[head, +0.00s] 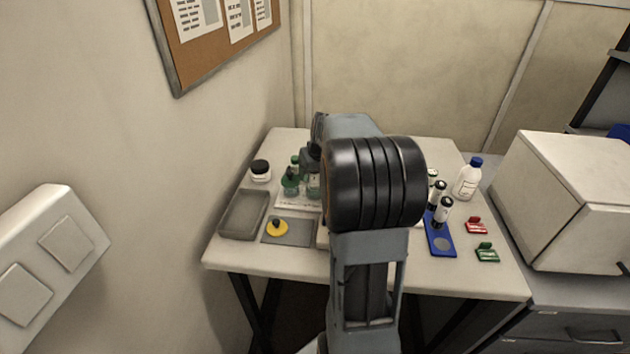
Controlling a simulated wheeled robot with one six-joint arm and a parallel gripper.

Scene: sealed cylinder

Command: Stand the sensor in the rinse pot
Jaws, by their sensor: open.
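My gripper (312,163) is partly visible at the left of my arm, pointing down over the rear middle of the table. It is open; its fingertips are hard to make out among the bottles. A white labelled stand (291,204) under it holds green-topped bottles (290,184) and a clear glass jar (314,186). I cannot tell whether one of these is the rinse pot. Black-and-white cylinders (445,209) stand upright at a blue rack (435,236); its front round spot is empty. I cannot tell which object is the sensor. My arm hides the table's middle.
A grey tray (243,236) lies at the left, with a black-lidded jar (261,171) behind it. A yellow disc (277,230) with a dark knob lies on a grey mat. Red (476,226) and green (487,253) clips and a blue-capped bottle (467,181) are right.

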